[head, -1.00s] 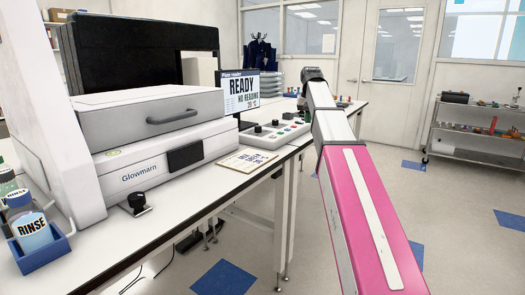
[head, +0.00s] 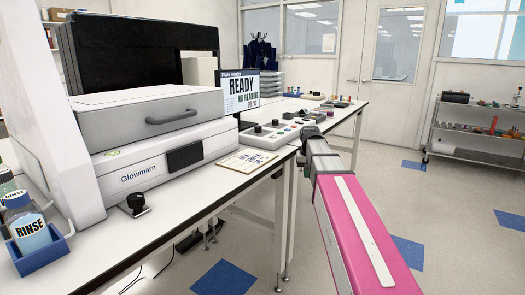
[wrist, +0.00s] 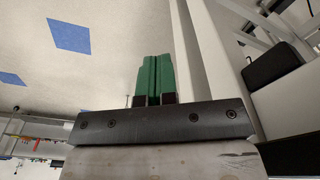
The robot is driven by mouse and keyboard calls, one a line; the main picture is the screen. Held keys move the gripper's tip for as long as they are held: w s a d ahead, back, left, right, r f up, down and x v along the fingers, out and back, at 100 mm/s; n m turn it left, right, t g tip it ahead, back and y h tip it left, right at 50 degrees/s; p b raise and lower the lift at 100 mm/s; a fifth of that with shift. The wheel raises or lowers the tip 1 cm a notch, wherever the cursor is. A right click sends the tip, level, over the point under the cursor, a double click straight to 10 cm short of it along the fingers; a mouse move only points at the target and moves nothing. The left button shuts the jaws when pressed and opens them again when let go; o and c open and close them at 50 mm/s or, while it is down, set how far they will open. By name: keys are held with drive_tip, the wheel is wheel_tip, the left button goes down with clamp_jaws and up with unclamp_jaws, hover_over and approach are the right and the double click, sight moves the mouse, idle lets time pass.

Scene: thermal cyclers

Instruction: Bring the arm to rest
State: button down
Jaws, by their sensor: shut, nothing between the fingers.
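My gripper (wrist: 154,82) shows in the wrist view with its two green fingers pressed together and nothing between them. It is over the floor, with a white upright and ledge close on its right in that view; I cannot tell the exact gap. In the head view my pink and grey arm reaches forward just right of the bench, and the gripper itself is hidden or too small to make out there.
The white bench (head: 228,190) runs along the left with the Glowmarn machine (head: 160,165), a Plate reader screen (head: 240,92), a control box (head: 268,133) and a rinse bottle (head: 28,232). A shelf cart (head: 475,133) stands far right. The floor (head: 455,215) to the right is clear.

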drive_tip(key=s+f, duration=1)
drive_tip(key=f, duration=0.3)
drive_tip(key=s+f+g, duration=0.1)
drive_tip(key=s+f, duration=1)
drive_tip(key=f, duration=0.2)
drive_tip(key=shift+s+f, duration=0.2)
drive_tip(key=shift+f, duration=0.2)
